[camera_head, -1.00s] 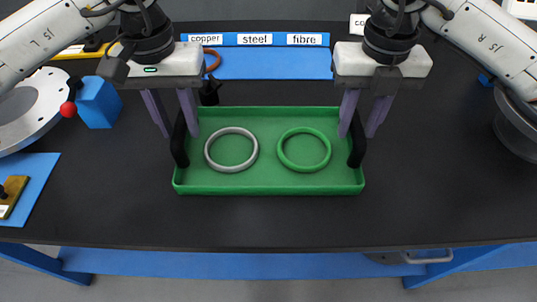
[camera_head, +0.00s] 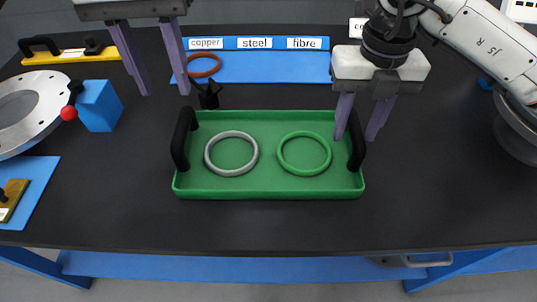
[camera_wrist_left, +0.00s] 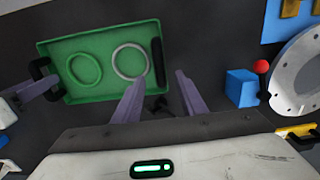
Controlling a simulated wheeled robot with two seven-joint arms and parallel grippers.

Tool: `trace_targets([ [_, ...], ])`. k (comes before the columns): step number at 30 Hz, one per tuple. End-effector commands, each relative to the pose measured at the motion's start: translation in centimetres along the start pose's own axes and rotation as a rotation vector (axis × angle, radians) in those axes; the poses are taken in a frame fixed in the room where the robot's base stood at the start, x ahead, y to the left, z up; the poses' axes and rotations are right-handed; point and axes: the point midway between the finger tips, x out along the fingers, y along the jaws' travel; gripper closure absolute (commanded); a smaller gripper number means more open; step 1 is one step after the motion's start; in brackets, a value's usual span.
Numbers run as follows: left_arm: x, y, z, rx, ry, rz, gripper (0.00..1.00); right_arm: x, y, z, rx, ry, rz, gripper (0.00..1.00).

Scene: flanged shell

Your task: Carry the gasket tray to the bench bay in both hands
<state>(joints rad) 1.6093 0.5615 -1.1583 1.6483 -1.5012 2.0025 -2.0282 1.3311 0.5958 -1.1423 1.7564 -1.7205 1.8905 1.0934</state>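The green gasket tray (camera_head: 268,193) sits on the dark bench, with black handles on its left (camera_head: 182,140) and right (camera_head: 357,140) sides. A grey ring (camera_head: 231,172) and a green ring (camera_head: 305,171) lie in it. My left gripper (camera_head: 166,90) is open and empty, raised clear of the left handle. In the left wrist view its spread fingers (camera_wrist_left: 158,78) show in front of that handle (camera_wrist_left: 158,65). My right gripper (camera_head: 354,138) is down at the right handle, fingers apart on either side of it. No bay marked as such can be made out.
Behind the tray are a black pronged piece (camera_head: 208,97), a brown ring (camera_head: 204,66) and a blue panel (camera_head: 270,66) with copper, steel and fibre labels. A blue block (camera_head: 98,106), red ball (camera_head: 69,113) and flanged disc (camera_head: 30,112) stand left. Bench is clear in front.

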Motion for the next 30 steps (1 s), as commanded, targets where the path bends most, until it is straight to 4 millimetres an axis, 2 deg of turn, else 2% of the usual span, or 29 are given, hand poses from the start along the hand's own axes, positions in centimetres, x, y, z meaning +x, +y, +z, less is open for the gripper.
trace_targets([
  [4, -1.0, 0.0, 0.0, 0.001, 0.000, 0.000, 0.62, -0.2, 0.0, 0.0, 0.000, -0.001, 0.000, 0.62],
  [7, -1.2, 0.0, 0.0, 0.001, -0.001, 0.000, 0.62, -1.1, 0.1, 0.1, 0.000, -0.003, 0.001, 0.62],
  [11, -1.2, 0.0, 0.0, 0.001, -0.001, 0.000, 0.62, -3.4, 0.1, 0.1, 0.000, -0.005, 0.002, 0.62],
  [18, -1.1, 0.0, 0.0, 0.001, -0.001, 0.000, 0.62, -8.6, 0.0, 0.1, 0.000, -0.005, -0.001, 0.62],
  [21, -1.1, 0.0, 0.0, 0.001, -0.001, 0.000, 0.62, -10.1, 0.0, 0.1, 0.002, -0.005, -0.001, 0.62],
  [25, -1.1, 0.0, 0.0, 0.000, -0.001, 0.000, 0.62, -11.4, 0.0, 0.0, 0.001, -0.002, -0.001, 0.62],
  [30, -1.1, 0.0, 0.0, 0.000, -0.001, 0.000, 0.62, -12.0, 0.0, 0.0, 0.000, -0.001, 0.000, 0.62],
])
